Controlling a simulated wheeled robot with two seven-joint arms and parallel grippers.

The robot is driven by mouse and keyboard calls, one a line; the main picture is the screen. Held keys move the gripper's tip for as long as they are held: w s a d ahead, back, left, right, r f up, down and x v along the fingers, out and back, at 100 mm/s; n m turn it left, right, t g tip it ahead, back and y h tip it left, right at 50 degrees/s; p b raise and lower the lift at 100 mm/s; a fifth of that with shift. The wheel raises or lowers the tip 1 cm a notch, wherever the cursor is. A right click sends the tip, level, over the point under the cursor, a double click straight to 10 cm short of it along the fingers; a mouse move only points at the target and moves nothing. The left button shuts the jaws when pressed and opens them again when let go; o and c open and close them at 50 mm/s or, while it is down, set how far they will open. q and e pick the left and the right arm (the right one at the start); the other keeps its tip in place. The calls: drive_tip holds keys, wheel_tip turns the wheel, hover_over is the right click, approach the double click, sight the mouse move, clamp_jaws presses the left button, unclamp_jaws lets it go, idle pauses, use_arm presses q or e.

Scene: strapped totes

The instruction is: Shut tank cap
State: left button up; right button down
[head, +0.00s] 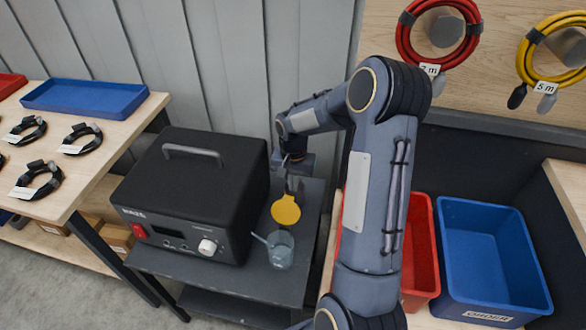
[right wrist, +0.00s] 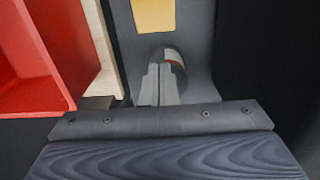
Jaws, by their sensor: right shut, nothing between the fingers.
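The yellow tank cap (head: 286,211) shows in the head view as a round disc with a small tab at its top, beside the right side of the black machine (head: 200,180). What it hinges on and the tank opening cannot be made out. My right gripper (head: 287,184) points down just above and behind the cap. Its fingers are shut and empty; I cannot tell whether they touch the cap. In the right wrist view the shut fingers (right wrist: 160,85) are in the middle, with a yellow patch beyond that I cannot identify surely. My left gripper is out of view.
A clear jug (head: 280,248) stands on the dark cart (head: 250,283) in front of the cap. A red bin (head: 420,250) and a blue bin (head: 490,255) stand at right. A table (head: 70,190) with coiled cables is at left.

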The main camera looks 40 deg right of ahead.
sight(287, 208)
drive_tip(key=shift+s+a+r, duration=0.45)
drive_tip(key=shift+s+a, duration=0.05)
drive_tip(key=shift+a, duration=0.15)
drive_tip(key=shift+s+a+r, duration=0.4)
drive_tip(key=shift+s+a, duration=0.1)
drive_tip(key=shift+a, duration=0.1)
